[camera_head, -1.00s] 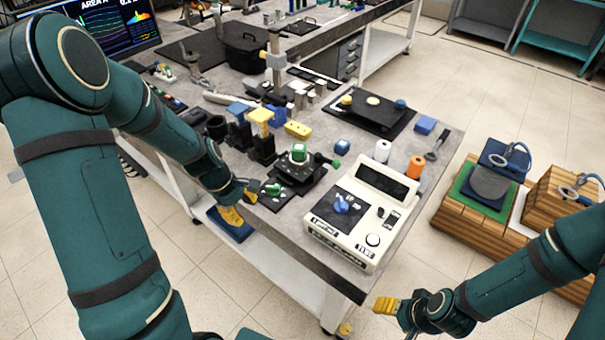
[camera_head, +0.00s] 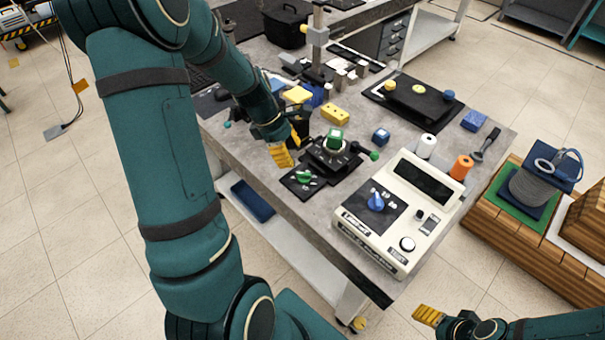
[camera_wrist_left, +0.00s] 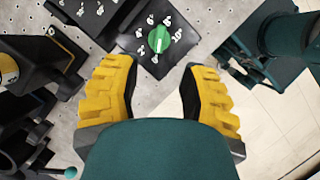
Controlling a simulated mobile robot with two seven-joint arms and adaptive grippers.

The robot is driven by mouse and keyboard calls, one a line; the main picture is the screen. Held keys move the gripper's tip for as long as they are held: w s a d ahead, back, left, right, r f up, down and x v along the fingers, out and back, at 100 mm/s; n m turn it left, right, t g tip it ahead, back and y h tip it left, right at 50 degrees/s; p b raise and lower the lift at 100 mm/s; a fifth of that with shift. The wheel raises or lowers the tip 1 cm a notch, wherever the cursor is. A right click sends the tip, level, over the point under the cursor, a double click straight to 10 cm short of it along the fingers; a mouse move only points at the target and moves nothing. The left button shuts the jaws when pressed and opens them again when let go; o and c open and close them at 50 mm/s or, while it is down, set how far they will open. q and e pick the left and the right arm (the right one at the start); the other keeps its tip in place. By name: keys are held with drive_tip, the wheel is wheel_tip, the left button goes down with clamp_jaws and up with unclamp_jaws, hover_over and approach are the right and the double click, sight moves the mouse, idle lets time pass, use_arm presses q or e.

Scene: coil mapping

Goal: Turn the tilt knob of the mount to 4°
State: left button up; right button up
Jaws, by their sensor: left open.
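The green tilt knob (camera_head: 303,177) sits on a small black dial plate at the front of the dark mount (camera_head: 331,157), which carries a green cube (camera_head: 335,137). The left wrist view shows the knob (camera_wrist_left: 159,39) with white labels around it; its exact setting is too small to read. My left gripper (camera_head: 288,147) is open and empty, with yellow fingers, just left of the dial plate. In the wrist view the knob lies beyond the fingertips (camera_wrist_left: 159,68), roughly centred between them and apart from them. My right gripper (camera_head: 429,316) is low at the right, off the table; its opening is unclear.
A white instrument box (camera_head: 397,215) with a blue knob stands right of the mount. A green-ended lever (camera_head: 373,155) sticks out from the mount's right side. The table's front edge is close to the dial plate.

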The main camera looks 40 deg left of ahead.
sight(302, 173)
use_arm(q)
drive_tip(key=b+x, duration=0.2)
drive_tip(key=x, duration=0.5)
drive_tip(key=shift+d+f, duration=0.1)
drive_tip(key=shift+f, duration=0.3)
clamp_jaws()
